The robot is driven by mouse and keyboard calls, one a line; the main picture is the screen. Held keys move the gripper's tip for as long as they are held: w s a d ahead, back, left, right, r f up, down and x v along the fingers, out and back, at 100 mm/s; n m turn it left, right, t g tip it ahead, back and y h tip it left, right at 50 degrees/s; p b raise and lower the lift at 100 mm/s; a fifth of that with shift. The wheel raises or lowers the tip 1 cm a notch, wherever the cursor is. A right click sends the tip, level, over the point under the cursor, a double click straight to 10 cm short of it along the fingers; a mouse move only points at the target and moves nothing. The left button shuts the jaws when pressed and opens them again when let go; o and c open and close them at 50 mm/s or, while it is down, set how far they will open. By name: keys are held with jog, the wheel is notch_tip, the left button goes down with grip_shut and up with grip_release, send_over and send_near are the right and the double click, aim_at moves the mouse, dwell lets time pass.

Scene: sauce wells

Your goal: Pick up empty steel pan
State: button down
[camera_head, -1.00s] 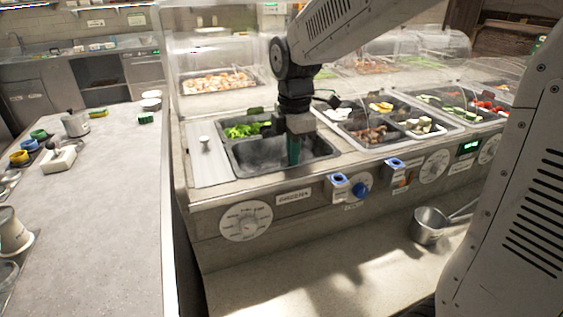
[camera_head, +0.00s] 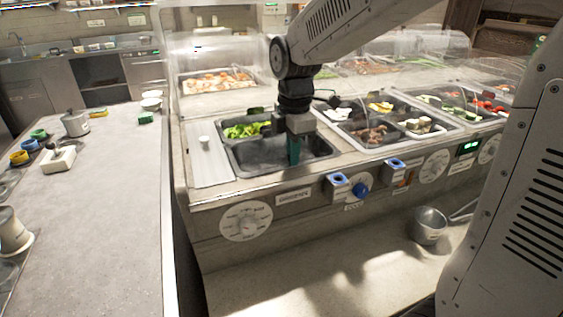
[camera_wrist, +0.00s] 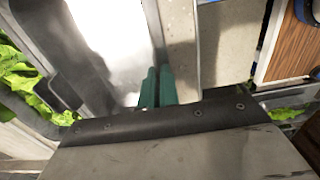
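The empty steel pan (camera_head: 262,158) sits in the front of the left well of the counter, dark grey and bare inside. My gripper (camera_head: 294,160) points down at the pan's front side, its teal fingers low by the rim. In the wrist view the two teal fingers (camera_wrist: 157,88) are close together, one on each side of the pan's thin rim, and look shut on it. The pan's bright inner surface (camera_wrist: 110,35) shows left of the fingers.
A lettuce pan (camera_head: 243,130) lies behind the empty pan. A white lid with a knob (camera_head: 205,155) is at left. Pans of toppings (camera_head: 375,132) stand at right. Clear guards (camera_head: 210,60) rise behind. A saucepan (camera_head: 428,224) stands on the lower shelf.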

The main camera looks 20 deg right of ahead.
dwell(0.5)
notch_tip(320, 180, up, 10)
dwell(0.4)
